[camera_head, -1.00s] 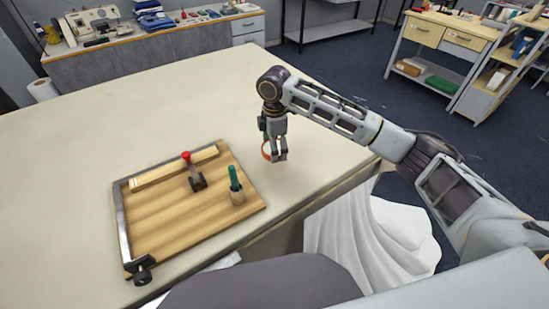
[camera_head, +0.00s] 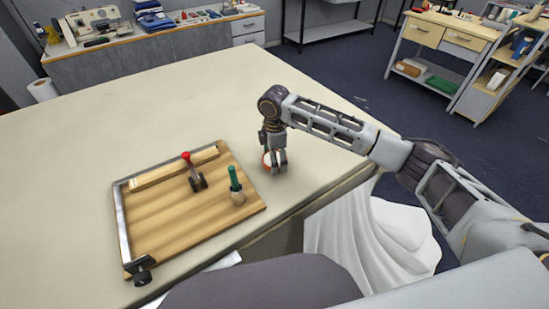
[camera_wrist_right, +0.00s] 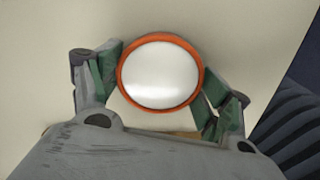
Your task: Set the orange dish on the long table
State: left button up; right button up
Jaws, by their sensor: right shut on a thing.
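The orange dish (camera_head: 266,160) is at my right gripper (camera_head: 276,166) in the head view, low at the long table (camera_head: 330,140), right of the wooden board. In the right wrist view the dish (camera_wrist_right: 123,92) is round, with an orange rim and a shiny whitish inside, its opening facing the camera. My right gripper's fingers (camera_wrist_right: 162,95) are shut on it from both sides. The fingers hide part of the dish in the head view. I cannot tell whether its underside touches the table. My left gripper is not in view.
A wooden board (camera_head: 165,225) with a metal edge, a red-knobbed lever (camera_head: 196,178) and a green-handled tool (camera_head: 235,183) lies left of the gripper. The table beyond is clear. White cloth (camera_head: 365,235) hangs at the near right.

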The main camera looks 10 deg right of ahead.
jog(key=o, duration=1.3)
jog(key=shift+f, duration=0.15)
jog(key=shift+o, duration=0.8)
jog(key=shift+r, duration=0.8)
notch_tip(320, 180, up, 5)
jog(key=shift+f, duration=0.15)
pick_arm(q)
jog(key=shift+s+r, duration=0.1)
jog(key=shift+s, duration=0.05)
pick_arm(e)
jog(key=shift+r, duration=2.95)
